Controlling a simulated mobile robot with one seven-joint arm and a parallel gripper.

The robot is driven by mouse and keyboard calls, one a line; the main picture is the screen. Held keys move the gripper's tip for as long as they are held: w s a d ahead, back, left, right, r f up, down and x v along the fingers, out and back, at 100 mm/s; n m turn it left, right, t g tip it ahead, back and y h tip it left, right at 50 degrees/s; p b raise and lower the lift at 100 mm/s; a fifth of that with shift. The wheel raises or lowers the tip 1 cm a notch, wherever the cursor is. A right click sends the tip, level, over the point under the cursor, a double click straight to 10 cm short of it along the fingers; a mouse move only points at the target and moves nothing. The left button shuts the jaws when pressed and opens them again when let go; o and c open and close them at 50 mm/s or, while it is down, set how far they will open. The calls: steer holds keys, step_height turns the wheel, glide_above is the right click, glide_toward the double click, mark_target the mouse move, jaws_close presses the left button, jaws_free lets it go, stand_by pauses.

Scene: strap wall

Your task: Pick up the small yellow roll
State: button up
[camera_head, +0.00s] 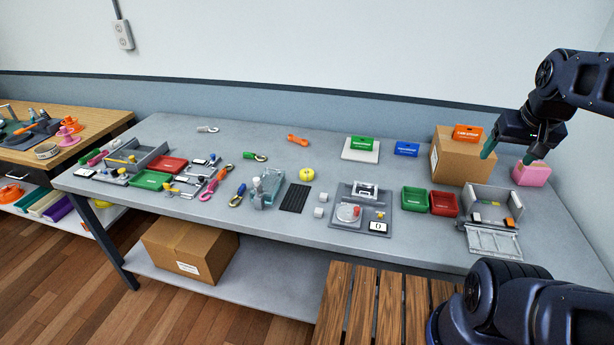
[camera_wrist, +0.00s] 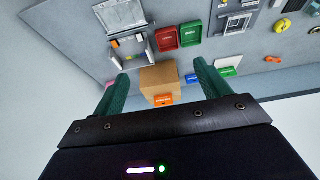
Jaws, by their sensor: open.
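My gripper (camera_head: 508,157) is in the air over the right end of the table, far to the right of the roll. Its green fingers stand apart in the wrist view (camera_wrist: 161,74), with nothing between them in grip; a cardboard box shows beyond.
The cardboard box (camera_head: 462,160) with an orange card on top stands below my gripper, beside a pink block (camera_head: 531,174). Green (camera_head: 414,199) and red (camera_head: 444,203) trays and a grey open-lidded box (camera_head: 493,207) lie nearby. White small rolls (camera_head: 320,204) sit just right of the mat (camera_head: 294,198).

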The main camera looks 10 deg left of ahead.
steer(key=shift+w, duration=0.1)
steer(key=w+a+r+n+g, duration=0.1)
steer(key=w+a+n, duration=0.1)
steer(key=w+a, duration=0.4)
steer(key=w+a+r+n, duration=0.1)
steer(key=w+a, duration=0.2)
steer(key=w, duration=0.5)
steer(key=n+g, duration=0.4)
steer(key=n, duration=0.3)
glide_above(307, 172)
steer(key=f, duration=3)
steer(key=shift+s+f, duration=0.25)
steer(key=shift+s, duration=0.05)
steer(key=shift+w+f, duration=0.15)
steer(key=shift+f, duration=1.15)
steer(key=shift+w+f, duration=0.1)
steer(key=shift+f, duration=1.15)
steer(key=c, duration=1.1)
